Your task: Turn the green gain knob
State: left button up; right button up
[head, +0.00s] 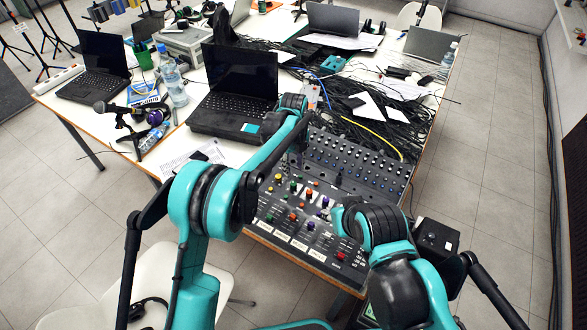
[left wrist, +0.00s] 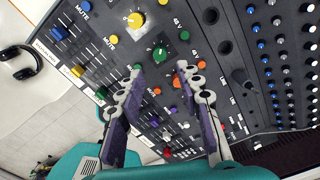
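The green gain knob (head: 293,186) sits on the dark mixer panel in a row between a yellow knob and an orange knob. In the left wrist view the green knob (left wrist: 160,52) lies just beyond and between the fingertips of my left gripper (left wrist: 158,72). The two fingers are spread apart with nothing between them, and I see no contact with the knob. In the head view my left gripper is mostly hidden by its own arm above the panel. My right arm reaches over the panel's right part; its fingers do not show.
The mixer (head: 262,226) carries several other knobs close by, including a yellow knob (left wrist: 136,20) and an orange knob (left wrist: 190,80). A laptop (head: 236,92), cables (head: 385,130) and bottles crowd the table behind. Headphones (left wrist: 20,62) lie on the left. Open floor lies right of the table.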

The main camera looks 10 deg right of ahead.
aim_at(293, 183)
pick_arm(q)
notch_tip(293, 183, down, 9)
jog(key=b, duration=0.5)
jog(key=shift+f, duration=0.15)
jog(key=shift+r, duration=0.3)
jog(key=c, duration=0.7)
jog(key=shift+o, duration=0.2)
